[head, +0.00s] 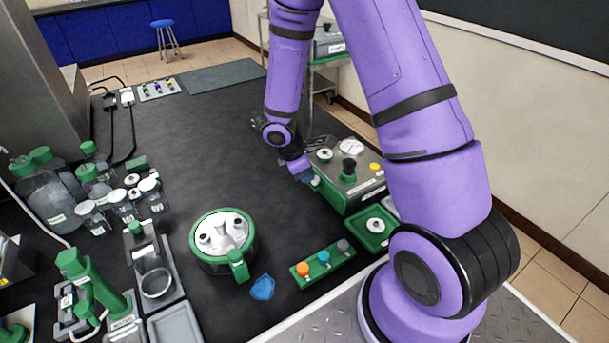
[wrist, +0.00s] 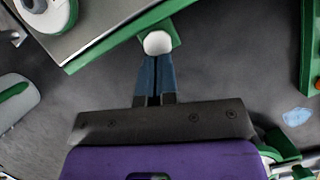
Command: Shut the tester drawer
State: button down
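The tester (head: 352,180) is a green and metal box with a gauge, a black knob and a yellow button, right of centre on the bench. A small green piece with a white knob (wrist: 158,43) sticks out from its side, apparently the drawer front; how far out it is I cannot tell. My gripper (head: 306,176) is at that side of the tester. In the wrist view its blue fingers (wrist: 156,68) are together, with their tips at the white knob, seemingly touching it. Nothing shows between the fingers. The tester's green edge (wrist: 110,40) is at the upper left there.
A green tray with a round metal part (head: 375,226) stands beside the tester, near my arm. A button panel (head: 323,262), a blue scrap (head: 262,287) and a round green-rimmed vessel (head: 223,240) lie nearer. Bottles (head: 90,215) crowd the left. The bench middle (head: 210,150) is clear.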

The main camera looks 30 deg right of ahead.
jog(key=a, duration=0.1)
jog(key=w+a, duration=0.1)
jog(key=a, duration=0.2)
jog(key=shift+w+a+r, duration=0.1)
jog(key=shift+w+r, duration=0.1)
jog(key=shift+w, duration=0.05)
jog(key=s+v, duration=0.1)
jog(key=v, duration=0.8)
jog(key=shift+w+r, duration=0.3)
jog(key=shift+w, duration=0.1)
jog(key=shift+r, duration=0.1)
jog(key=s+d+r+m+t, duration=0.1)
jog(key=s+r+m, duration=0.2)
jog(key=r, duration=0.3)
jog(key=s+r+m+t+y, duration=0.1)
jog(key=s+r+m, duration=0.15)
jog(key=r, duration=0.45)
jog(key=s+d+r+m+t, duration=0.1)
jog(key=s+r+m, duration=0.1)
jog(key=s+r, duration=0.3)
jog(key=s+a+r+m+t+y, duration=0.1)
jog(key=s+r+m+t+y, duration=0.2)
jog(key=s+r+m, duration=0.4)
jog(key=s+r, duration=0.3)
jog(key=s, duration=0.4)
jog(key=shift+t, duration=0.3)
